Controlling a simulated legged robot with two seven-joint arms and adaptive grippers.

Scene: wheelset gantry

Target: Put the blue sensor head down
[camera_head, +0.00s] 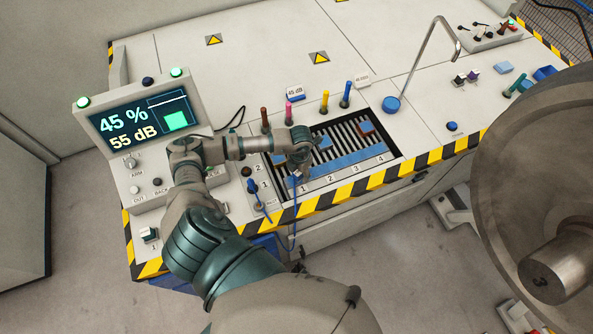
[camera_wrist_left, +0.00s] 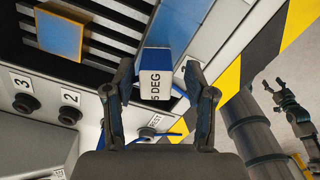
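The blue sensor head (camera_wrist_left: 155,73) has a white face with a "5 DEG" label in the left wrist view. It also shows as a small blue and white block (camera_head: 297,172) below my wrist in the head view, partly hidden. My left gripper (camera_wrist_left: 160,80) has one finger on each side of it, with gaps between fingers and block. In the head view this gripper (camera_head: 299,158) is over the left front of the slatted tray (camera_head: 348,160). A blue cable (camera_head: 294,235) hangs over the bench edge. My right gripper (camera_wrist_left: 283,98) appears small and open at the right of the wrist view.
Several coloured handles, such as a yellow one (camera_head: 325,101), stand behind the tray. A display panel (camera_head: 138,120) is at left. A large metal wheel (camera_head: 530,170) is at right.

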